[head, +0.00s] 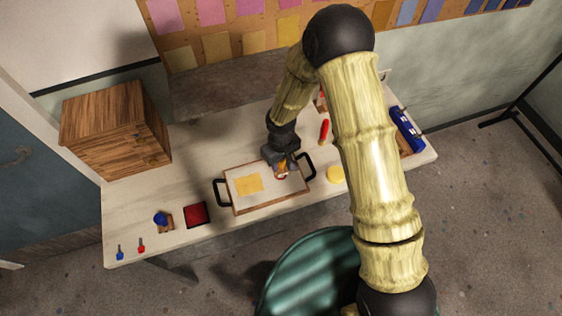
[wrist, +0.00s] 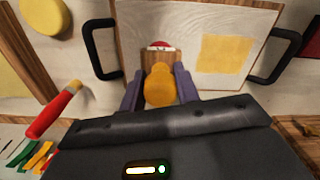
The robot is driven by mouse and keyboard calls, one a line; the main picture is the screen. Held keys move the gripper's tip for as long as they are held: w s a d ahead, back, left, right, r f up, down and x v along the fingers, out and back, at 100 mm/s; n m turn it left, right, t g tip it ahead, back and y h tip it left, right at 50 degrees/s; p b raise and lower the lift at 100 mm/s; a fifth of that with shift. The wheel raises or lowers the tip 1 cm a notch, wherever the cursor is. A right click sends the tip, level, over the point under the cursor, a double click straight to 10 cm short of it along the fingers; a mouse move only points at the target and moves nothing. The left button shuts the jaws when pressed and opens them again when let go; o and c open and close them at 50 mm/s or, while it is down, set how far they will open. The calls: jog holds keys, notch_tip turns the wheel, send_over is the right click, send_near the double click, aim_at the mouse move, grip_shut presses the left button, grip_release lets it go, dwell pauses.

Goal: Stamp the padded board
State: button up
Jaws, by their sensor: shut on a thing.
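The padded board (head: 270,201) is a pale, wood-edged panel with a black handle at each end, lying on the table. A yellow square (head: 249,184) lies on its left part in the head view; it is at the right in the wrist view (wrist: 224,54). My gripper (head: 281,167) is over the board's right part. In the wrist view, it is shut on the orange knob of a stamp (wrist: 160,86). A red and white patch shows at the stamp's far side. I cannot tell whether the stamp touches the board; its underside is hidden.
A red ink pad (head: 195,214) and a blue-knobbed stamp (head: 161,218) sit left of the board. A yellow disc (head: 336,174) and a red-handled tool (head: 324,130) are to its right. A wooden drawer cabinet (head: 115,128) stands at the table's left back.

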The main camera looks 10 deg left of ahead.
jog(key=shift+r+p, duration=0.9)
jog(key=shift+r, duration=0.75)
